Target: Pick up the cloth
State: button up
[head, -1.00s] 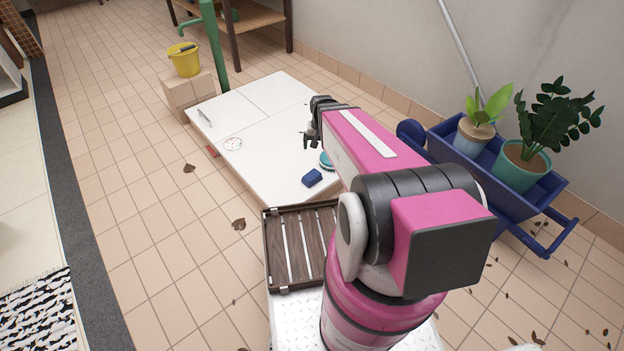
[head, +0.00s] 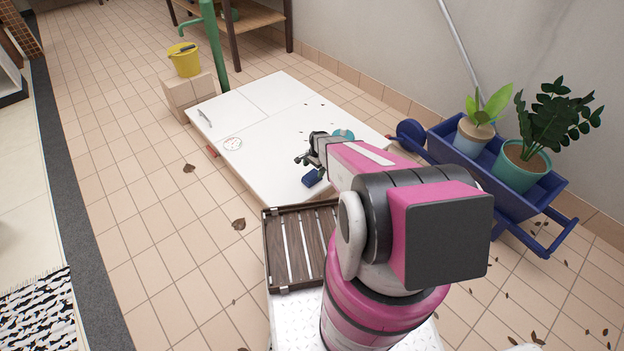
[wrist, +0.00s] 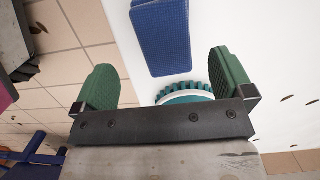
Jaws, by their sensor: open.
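The blue cloth (head: 313,178) lies on the white low table (head: 262,165), near its front edge. In the wrist view the cloth (wrist: 161,36) is a dark blue, textured, folded rectangle beyond my fingers. My gripper (head: 304,160) is over the table just behind and above the cloth in the head view, with part of the cloth's upper side covered by it. In the wrist view my gripper (wrist: 163,64) is open, its two green fingers spread wide and nothing held between them. The height gap to the cloth is hard to tell.
A round teal brush-like item (head: 343,134) lies on the table near the gripper. A slatted wooden tray (head: 292,250) stands in front. A blue cart (head: 490,170) with plants is at right.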

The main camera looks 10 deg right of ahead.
aim_at(312, 175)
jog(key=f, duration=0.6)
jog(key=shift+w+a+f, duration=0.1)
jog(key=shift+a+f, duration=0.1)
jog(key=shift+a, duration=0.2)
jog(key=c, duration=1)
